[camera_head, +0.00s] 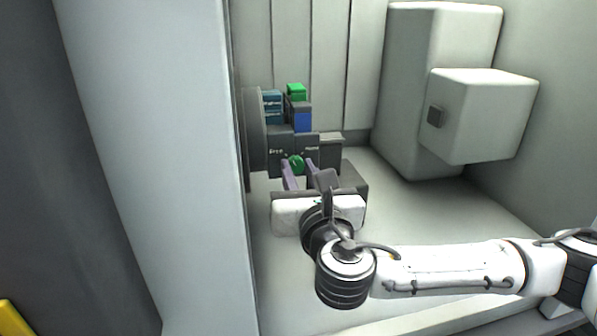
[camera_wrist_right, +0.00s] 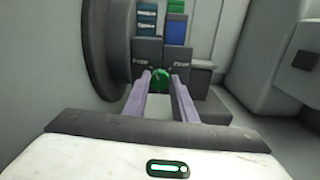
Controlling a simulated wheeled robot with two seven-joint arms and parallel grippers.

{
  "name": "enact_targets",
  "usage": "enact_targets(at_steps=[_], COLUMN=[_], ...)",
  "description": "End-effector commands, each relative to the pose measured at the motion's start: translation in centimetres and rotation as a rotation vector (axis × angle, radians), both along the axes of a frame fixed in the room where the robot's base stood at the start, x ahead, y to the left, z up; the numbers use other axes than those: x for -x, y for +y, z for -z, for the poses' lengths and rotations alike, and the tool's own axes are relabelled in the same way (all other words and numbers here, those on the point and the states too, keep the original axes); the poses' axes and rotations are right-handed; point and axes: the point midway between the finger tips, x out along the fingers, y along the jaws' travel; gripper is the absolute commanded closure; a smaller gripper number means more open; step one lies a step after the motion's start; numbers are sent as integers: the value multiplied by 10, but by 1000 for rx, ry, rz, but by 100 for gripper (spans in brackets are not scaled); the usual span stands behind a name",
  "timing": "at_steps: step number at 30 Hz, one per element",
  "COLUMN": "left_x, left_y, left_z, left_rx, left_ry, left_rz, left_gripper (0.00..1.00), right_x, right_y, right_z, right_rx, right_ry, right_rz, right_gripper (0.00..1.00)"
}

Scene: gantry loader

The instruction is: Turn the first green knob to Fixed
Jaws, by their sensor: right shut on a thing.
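The green knob (camera_head: 296,164) is on the front of a dark fixture (camera_head: 307,147) with two raised plates that carry light lettering, one on each side of the knob. The lettering is too small to read surely. My right gripper (camera_head: 298,165) reaches the knob from the front, its two purple fingers on either side of it, shut on it. In the right wrist view the knob (camera_wrist_right: 161,77) sits between the fingertips. Which way the knob points is hard to tell. My left gripper is not in view.
Teal blocks (camera_head: 272,104), a blue block (camera_head: 303,119) and a green block (camera_head: 296,91) stand above the fixture. A dark round disc (camera_head: 253,130) is close on the left. A pale box housing (camera_head: 480,115) stands at right. The pale floor between is clear.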

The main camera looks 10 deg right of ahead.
Motion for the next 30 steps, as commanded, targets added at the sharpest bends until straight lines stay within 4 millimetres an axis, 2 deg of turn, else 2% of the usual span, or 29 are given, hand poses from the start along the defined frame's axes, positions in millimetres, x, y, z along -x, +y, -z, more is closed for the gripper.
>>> enact_targets(at_steps=[30], left_x=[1], left_y=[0], left_z=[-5], left_rx=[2], left_ry=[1], left_rz=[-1], left_gripper=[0], right_x=[1], right_y=[0], right_z=[2], right_rx=[-964], right_ry=[1], right_rz=[4], right_gripper=[98])
